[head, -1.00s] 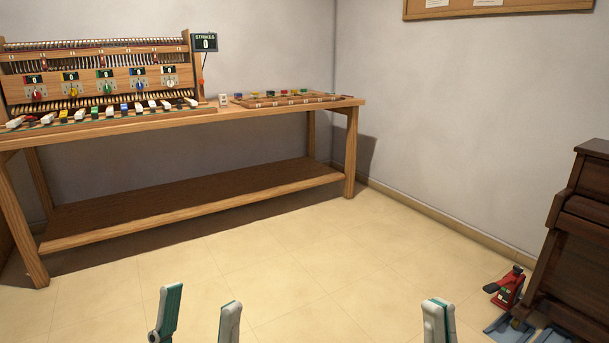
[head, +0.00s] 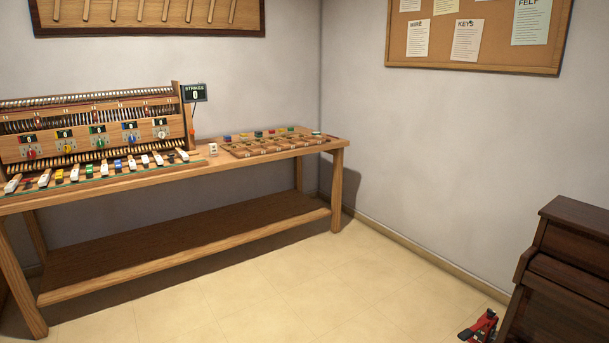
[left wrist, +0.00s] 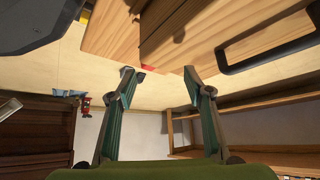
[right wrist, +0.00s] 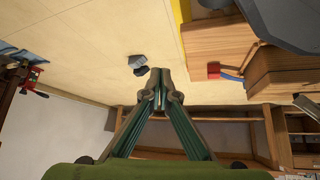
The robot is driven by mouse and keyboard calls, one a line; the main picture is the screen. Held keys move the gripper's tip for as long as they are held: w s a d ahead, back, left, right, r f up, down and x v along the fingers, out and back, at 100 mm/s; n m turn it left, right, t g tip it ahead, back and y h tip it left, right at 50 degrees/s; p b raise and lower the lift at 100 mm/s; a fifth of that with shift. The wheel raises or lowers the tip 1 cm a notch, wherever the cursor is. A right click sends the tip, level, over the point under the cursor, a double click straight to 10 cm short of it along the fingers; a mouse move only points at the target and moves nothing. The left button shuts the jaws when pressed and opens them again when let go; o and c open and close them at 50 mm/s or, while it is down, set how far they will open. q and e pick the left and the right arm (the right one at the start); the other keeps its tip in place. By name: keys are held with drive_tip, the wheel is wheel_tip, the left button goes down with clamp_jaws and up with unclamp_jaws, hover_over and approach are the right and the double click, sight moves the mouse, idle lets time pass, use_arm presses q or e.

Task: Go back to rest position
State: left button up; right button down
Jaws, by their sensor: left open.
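Neither gripper shows in the head view. In the left wrist view my left gripper (left wrist: 158,77) is open, its two fingers wide apart with nothing between them. In the right wrist view my right gripper (right wrist: 156,76) has its fingertips together, with nothing seen held in them. The wooden workbench (head: 180,235) stands along the back wall in the head view. On it are the piano action model (head: 95,120) with a row of keys, and a low wooden tray (head: 275,146).
A small STRIKES display (head: 195,93) reads 0. A dark upright piano (head: 565,265) stands at the right, with a red tool (head: 481,326) on the floor beside it. A cork board (head: 480,35) hangs on the right wall. The floor between bench and piano is clear.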

use_arm(q)
drive_tip(key=s+a+f+g+p, duration=0.1)
drive_tip(key=s+a+g+p, duration=0.1)
drive_tip(key=s, duration=0.9)
drive_tip(key=s+a+f+g+y+p, duration=0.1)
drive_tip(key=s+a+g+p, duration=0.2)
drive_tip(key=s, duration=0.7)
drive_tip(key=shift+s+a+f+g+y, duration=0.2)
drive_tip(key=shift+s+a+g+y, duration=0.15)
drive_tip(key=shift+g, duration=0.35)
use_arm(e)
drive_tip(key=s+d+f+g+h, duration=0.1)
drive_tip(key=s+d+g, duration=0.2)
drive_tip(key=s, duration=0.8)
drive_tip(key=s+d+f+g, duration=0.1)
drive_tip(key=s+d+g, duration=0.1)
drive_tip(key=s, duration=0.8)
drive_tip(key=shift+s+d+f+g+h, duration=0.2)
drive_tip(key=shift+s+d+g+h, duration=0.2)
drive_tip(key=shift+g, duration=0.3)
